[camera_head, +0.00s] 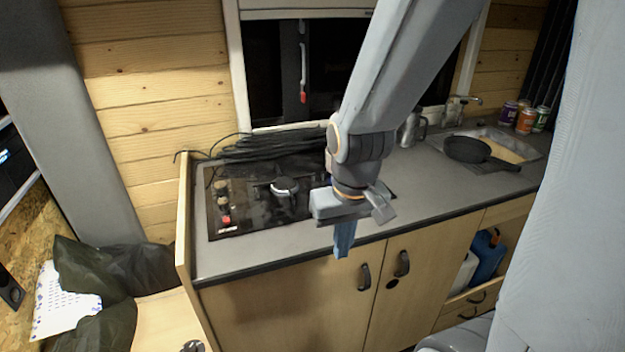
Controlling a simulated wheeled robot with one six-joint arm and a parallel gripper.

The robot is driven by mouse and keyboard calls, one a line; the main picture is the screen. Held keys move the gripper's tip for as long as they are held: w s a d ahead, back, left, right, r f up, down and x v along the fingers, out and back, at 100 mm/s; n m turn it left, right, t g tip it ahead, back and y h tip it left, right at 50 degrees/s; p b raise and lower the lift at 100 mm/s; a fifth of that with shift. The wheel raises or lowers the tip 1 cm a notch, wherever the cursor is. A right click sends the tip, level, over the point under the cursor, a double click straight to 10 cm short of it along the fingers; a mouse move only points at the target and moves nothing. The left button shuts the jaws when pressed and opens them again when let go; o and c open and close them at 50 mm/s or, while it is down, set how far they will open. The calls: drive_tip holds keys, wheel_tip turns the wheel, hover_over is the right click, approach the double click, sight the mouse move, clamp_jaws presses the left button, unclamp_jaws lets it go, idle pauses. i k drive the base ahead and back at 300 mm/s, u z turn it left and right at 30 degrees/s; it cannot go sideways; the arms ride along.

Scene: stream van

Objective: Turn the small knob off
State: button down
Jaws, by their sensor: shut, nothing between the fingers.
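A black hob (260,222) is set into the grey counter at the left. A column of small knobs (222,201) runs along its left side, and the lowest knob (226,219) shows red. Which way the knobs are turned is too small to tell. My gripper (344,240) points down with its blue fingers together, shut and empty. In the picture it is at the counter's front edge, to the right of the knobs and clearly apart from them. My gripper and arm hide the right part of the hob.
Black cables (270,148) lie behind the hob under the window. A round burner (284,187) stands up between the knobs and my gripper. A wooden side panel (184,215) rises at the counter's left end. A dark pan (468,150) and cans (526,120) are at the right.

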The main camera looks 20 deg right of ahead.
sight(224, 203)
drive_tip(key=k, duration=0.5)
drive_tip(key=u, duration=0.75)
drive_tip(key=i, duration=0.65)
drive_tip(key=z, duration=0.25)
